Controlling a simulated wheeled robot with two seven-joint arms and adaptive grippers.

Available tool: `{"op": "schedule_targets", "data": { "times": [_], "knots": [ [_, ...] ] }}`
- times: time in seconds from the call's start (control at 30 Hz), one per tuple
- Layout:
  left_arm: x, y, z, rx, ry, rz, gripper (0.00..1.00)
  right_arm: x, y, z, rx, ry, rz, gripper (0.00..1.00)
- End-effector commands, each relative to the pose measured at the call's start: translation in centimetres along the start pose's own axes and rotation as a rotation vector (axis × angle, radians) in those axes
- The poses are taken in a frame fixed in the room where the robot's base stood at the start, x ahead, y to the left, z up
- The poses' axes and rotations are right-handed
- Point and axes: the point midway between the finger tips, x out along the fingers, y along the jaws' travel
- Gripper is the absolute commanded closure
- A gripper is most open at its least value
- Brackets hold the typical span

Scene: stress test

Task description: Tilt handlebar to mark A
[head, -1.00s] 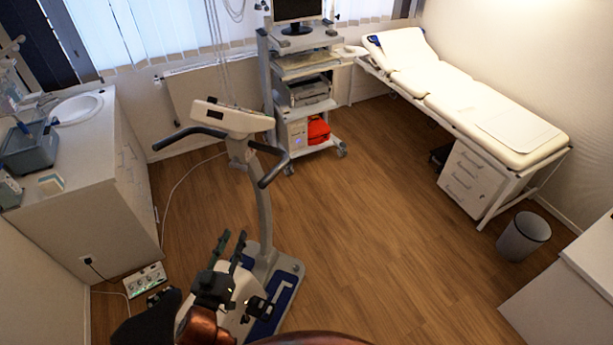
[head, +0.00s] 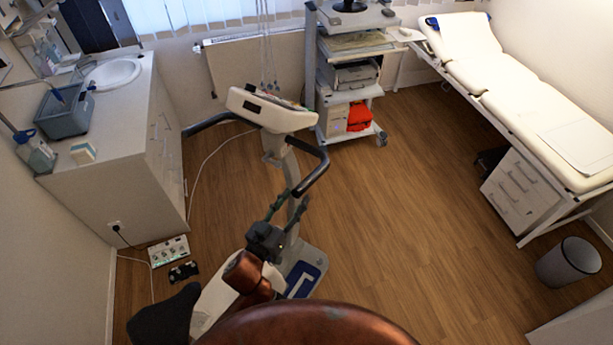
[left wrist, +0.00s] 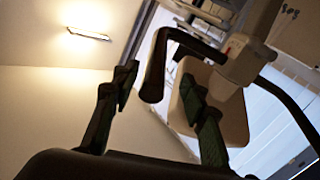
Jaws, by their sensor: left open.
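The handlebar belongs to an exercise bike and has two black curved grips, a left one (head: 207,124) and a right one (head: 319,168), on either side of a white console (head: 268,110). My left gripper (head: 287,198) is open and empty, just below and left of the right grip's end in the head view. In the left wrist view, the grip (left wrist: 156,68) shows between the spread fingers of my gripper (left wrist: 158,80); I cannot tell whether it touches them. No mark A can be made out. My right gripper is not in view.
The bike's post and base (head: 305,262) stand below the handlebar. A white cabinet with a sink (head: 112,74) is at left, an equipment cart (head: 347,85) behind, and an examination couch (head: 520,95) at right. A control box (head: 169,251) lies on the floor.

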Motion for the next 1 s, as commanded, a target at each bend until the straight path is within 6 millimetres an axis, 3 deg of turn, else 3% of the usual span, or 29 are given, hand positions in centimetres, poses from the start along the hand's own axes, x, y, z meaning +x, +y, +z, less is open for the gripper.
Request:
{"op": "schedule_targets", "data": {
  "times": [0.03,0.1,0.3,0.4,0.6,0.67,0.9,1.0],
  "knots": [
    [0.4,0.1,-0.1,-0.001,0.001,0.001,0.6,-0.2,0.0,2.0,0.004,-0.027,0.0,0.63],
    [1.3,0.1,-0.1,-0.001,0.0,0.001,0.6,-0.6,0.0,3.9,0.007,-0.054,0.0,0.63],
    [4.7,0.0,-0.2,-0.001,0.0,0.0,0.6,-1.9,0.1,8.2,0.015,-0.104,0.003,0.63],
    [6.0,0.0,-0.1,0.0,0.0,0.001,0.6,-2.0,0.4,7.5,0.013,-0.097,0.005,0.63],
    [7.6,0.0,0.0,-0.002,-0.001,0.0,0.6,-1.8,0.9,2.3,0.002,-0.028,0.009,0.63],
    [7.7,-0.1,0.1,-0.001,-0.002,0.0,0.6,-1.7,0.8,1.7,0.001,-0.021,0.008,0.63],
    [7.7,-0.1,0.1,-0.001,-0.002,0.0,0.61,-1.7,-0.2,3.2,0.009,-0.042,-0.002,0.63],
    [7.7,-0.1,0.1,-0.001,-0.002,0.0,0.67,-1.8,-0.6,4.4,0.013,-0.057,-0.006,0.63]
  ]
}}
